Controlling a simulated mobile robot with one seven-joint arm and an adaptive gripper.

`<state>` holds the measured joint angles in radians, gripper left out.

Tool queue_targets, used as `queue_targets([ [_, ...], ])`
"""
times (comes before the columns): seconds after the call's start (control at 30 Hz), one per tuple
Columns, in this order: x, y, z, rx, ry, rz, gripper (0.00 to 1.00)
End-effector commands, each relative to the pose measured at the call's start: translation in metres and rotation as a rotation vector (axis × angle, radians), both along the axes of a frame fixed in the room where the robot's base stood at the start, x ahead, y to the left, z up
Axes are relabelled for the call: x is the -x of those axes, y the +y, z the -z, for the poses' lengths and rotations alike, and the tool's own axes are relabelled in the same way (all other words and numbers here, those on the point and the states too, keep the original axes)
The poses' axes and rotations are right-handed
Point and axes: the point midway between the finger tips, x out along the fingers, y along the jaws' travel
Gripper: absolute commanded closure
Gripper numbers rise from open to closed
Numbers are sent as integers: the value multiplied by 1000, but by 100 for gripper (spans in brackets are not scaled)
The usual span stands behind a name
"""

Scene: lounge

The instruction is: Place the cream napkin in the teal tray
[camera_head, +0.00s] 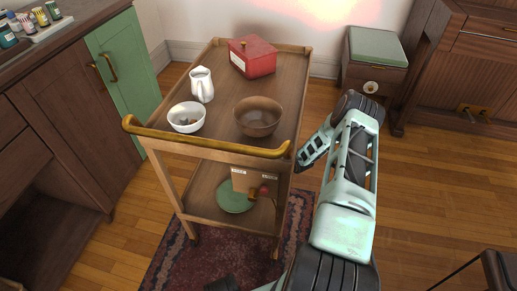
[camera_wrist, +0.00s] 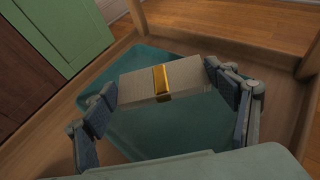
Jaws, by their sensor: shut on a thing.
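The cream napkin (camera_wrist: 135,87), a flat folded strip with a gold band (camera_wrist: 161,81) around its middle, shows in the wrist view. My gripper (camera_wrist: 163,79) is shut on it, with one finger at each end. A flat teal thing, which looks like the teal tray (camera_wrist: 160,130), lies below and around the napkin on a wooden surface with a raised edge. I cannot tell whether the napkin touches it or is held just above. In the head view my gripper and the napkin are hidden behind the trolley.
The wooden trolley (camera_head: 222,155) carries a red box (camera_head: 253,58), a white jug (camera_head: 202,86), a white bowl (camera_head: 187,117) and a brown bowl (camera_head: 258,117) on top. A round green plate (camera_head: 234,197) and brown labelled things sit on its lower shelf. A green cabinet door (camera_head: 122,68) stands left.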

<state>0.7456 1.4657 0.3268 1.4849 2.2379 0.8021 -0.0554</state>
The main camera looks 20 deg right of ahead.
Motion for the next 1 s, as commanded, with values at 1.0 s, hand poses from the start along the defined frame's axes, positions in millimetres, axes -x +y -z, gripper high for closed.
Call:
queue_targets([
  [1.0, 0, 0, 60, 1, -1, 1, 4],
])
